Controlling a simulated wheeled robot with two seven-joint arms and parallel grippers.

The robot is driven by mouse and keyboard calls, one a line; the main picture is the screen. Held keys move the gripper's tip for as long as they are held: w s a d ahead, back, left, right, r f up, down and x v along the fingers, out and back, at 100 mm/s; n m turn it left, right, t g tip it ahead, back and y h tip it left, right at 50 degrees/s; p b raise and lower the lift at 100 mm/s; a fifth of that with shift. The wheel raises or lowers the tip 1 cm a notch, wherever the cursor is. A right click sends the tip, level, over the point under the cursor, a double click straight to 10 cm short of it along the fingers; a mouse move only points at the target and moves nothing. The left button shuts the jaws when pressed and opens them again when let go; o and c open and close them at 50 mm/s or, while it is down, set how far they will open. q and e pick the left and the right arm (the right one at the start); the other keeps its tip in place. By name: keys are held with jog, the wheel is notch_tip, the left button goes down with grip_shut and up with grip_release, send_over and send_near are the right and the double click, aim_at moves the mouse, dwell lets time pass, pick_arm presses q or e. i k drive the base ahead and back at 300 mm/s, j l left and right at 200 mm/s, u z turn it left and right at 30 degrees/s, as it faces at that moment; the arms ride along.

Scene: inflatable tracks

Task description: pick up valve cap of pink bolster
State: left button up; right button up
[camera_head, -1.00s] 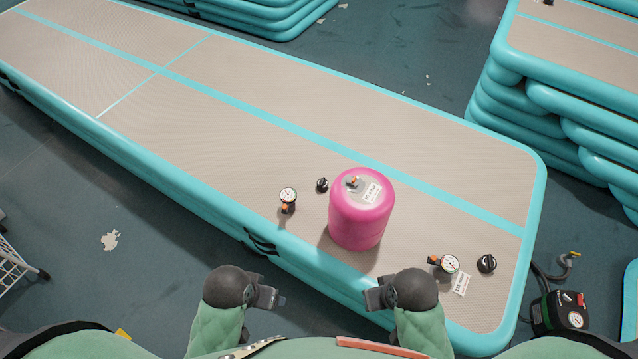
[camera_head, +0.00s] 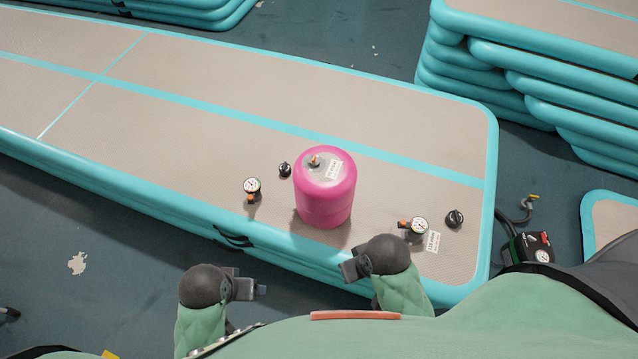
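The pink bolster (camera_head: 325,200) stands upright on the beige and teal inflatable track (camera_head: 200,160), with a small grey and orange valve fitting (camera_head: 314,161) on its top. A black cap (camera_head: 285,170) lies on the track just left of the bolster. Another black cap (camera_head: 454,218) lies farther right. I cannot tell which belongs to the bolster. My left gripper (camera_head: 258,289) is over the floor in front of the track, apart from both caps. My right gripper (camera_head: 346,269) is over the track's front edge, below the bolster. Neither shows a held thing; their finger gaps are unclear.
A gauge with an orange part (camera_head: 252,188) stands left of the bolster; another gauge (camera_head: 417,227) with a white label (camera_head: 432,242) is to the right. A black pump (camera_head: 536,248) with a hose sits on the floor at right. Stacked tracks (camera_head: 530,80) stand behind.

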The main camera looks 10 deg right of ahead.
aim_at(284, 169)
jog(key=j, duration=2.35)
jog(key=i+l, duration=0.25)
jog(key=u, duration=0.05)
